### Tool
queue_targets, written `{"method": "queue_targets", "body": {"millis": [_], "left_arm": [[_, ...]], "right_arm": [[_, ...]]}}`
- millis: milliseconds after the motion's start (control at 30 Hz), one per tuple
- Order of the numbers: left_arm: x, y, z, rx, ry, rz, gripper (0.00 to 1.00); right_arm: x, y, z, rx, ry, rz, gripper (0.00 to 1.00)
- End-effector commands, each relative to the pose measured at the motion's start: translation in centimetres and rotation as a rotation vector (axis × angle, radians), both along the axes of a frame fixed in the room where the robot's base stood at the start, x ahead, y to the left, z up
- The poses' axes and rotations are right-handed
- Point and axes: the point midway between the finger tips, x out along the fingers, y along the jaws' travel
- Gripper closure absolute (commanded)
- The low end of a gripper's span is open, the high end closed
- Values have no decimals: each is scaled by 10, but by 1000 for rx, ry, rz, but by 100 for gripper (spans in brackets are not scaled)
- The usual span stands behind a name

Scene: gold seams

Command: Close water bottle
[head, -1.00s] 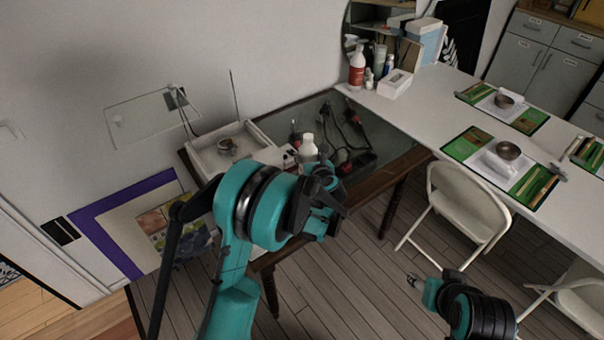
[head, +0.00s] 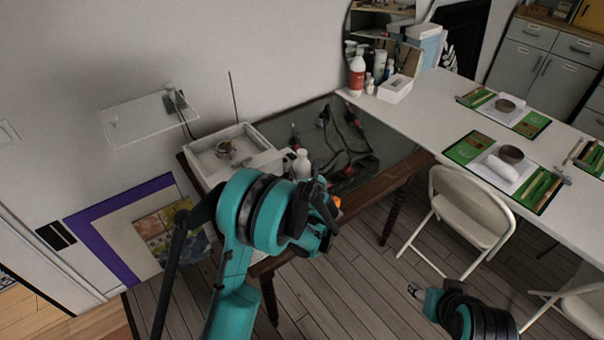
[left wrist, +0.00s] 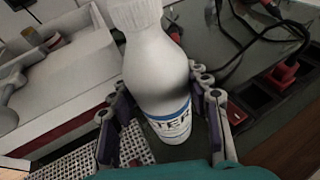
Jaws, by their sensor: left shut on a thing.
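The white water bottle (head: 301,163) stands at the near side of the dark-topped table, partly hidden by my left arm. In the left wrist view the bottle (left wrist: 158,75) has a blue-and-white label reading "TER" and a white ribbed cap (left wrist: 135,14) at its top, cut by the frame edge. My left gripper (left wrist: 160,100) is shut on the bottle's body, one finger on each side. In the head view the left gripper (head: 318,215) hides most of its own fingers. My right gripper (head: 414,290) is low at right, far from the bottle; its jaws are too small to read.
A white tray (head: 262,131) with a small object is left of the bottle. Black cables (head: 338,135) and red-ended plugs lie behind it. A spray bottle (head: 357,76) and a white box (head: 396,87) stand on the white table. A folding chair (head: 470,205) stands at right.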

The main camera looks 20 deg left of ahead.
Motion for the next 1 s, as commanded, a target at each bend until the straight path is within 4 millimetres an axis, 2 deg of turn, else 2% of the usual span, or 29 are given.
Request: {"method": "queue_targets", "body": {"millis": [233, 267, 300, 333, 733, 867, 1000], "left_arm": [[0, 0, -3, 0, 0, 0, 100], [0, 0, -3, 0, 0, 0, 47], [0, 0, -2, 0, 0, 0, 37], [0, 0, -2, 0, 0, 0, 32], [-1, -1, 4, 0, 0, 0, 32], [-18, -11, 11, 0, 0, -3, 32], [-43, -26, 22, 0, 0, -4, 32]], "right_arm": [[0, 0, -4, 0, 0, 0, 48], [0, 0, -3, 0, 0, 0, 48], [0, 0, -2, 0, 0, 0, 48], [0, 0, -2, 0, 0, 0, 48], [0, 0, 3, 0, 0, 0, 48], [0, 0, 9, 0, 0, 0, 48], [0, 0, 18, 0, 0, 0, 48]]}}
